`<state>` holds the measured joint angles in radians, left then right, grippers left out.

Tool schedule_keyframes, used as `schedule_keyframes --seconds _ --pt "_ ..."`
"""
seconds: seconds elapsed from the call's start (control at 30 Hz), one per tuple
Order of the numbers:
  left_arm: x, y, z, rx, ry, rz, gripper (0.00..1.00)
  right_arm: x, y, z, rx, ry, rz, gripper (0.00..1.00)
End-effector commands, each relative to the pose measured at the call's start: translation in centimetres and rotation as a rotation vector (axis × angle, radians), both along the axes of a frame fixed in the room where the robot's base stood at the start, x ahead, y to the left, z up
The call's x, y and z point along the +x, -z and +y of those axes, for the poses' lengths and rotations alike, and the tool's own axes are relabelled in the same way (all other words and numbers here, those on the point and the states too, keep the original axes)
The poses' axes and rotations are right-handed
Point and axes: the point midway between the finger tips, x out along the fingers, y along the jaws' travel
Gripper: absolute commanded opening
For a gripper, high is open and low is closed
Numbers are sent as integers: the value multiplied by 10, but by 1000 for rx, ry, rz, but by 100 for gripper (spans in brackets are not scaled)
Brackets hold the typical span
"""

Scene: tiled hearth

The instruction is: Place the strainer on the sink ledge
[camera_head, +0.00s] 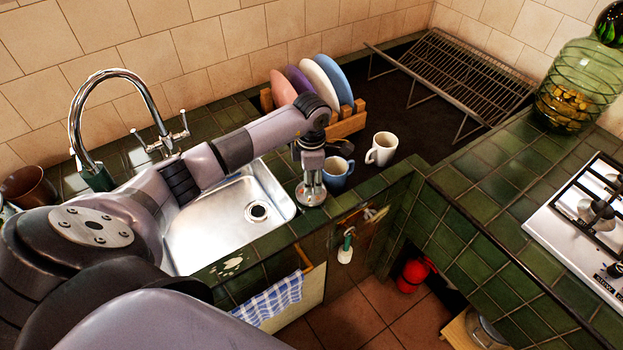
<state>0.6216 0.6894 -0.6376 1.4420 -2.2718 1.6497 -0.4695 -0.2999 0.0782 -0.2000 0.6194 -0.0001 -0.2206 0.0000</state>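The sink (215,235) is a steel basin set in a green tiled counter, with a round drain (257,211) on its floor. My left arm reaches over the sink from the left, and my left gripper (311,184) points down over the tiled ledge at the sink's right edge. A small round silver thing, which looks like the strainer (310,197), is at the fingertips, at or just above the ledge. The fingers partly cover it, and I cannot tell whether they grip it. My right gripper is out of view.
A blue mug (337,174) stands close right of my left gripper, with a white mug (382,149) beyond. A wooden rack of plates (347,122) stands behind. A chrome faucet (110,82) rises at the left. A wire rack (455,75) and stove (590,225) are farther right.

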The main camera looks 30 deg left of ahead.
Motion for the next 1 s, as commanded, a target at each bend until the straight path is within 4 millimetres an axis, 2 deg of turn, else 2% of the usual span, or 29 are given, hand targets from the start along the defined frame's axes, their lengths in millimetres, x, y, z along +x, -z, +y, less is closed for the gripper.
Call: schedule_keyframes --seconds 0.33,0.47,0.57,0.8,1.0 --pt "0 -1 0 0 0 0 39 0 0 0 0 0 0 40" --pt "1 -7 0 -1 0 -2 39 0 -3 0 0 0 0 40" --pt "2 -20 0 1 1 -7 39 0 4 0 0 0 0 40" --pt "2 -72 0 2 1 -6 39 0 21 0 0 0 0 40" --pt "1 -107 0 0 0 -4 39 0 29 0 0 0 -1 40"
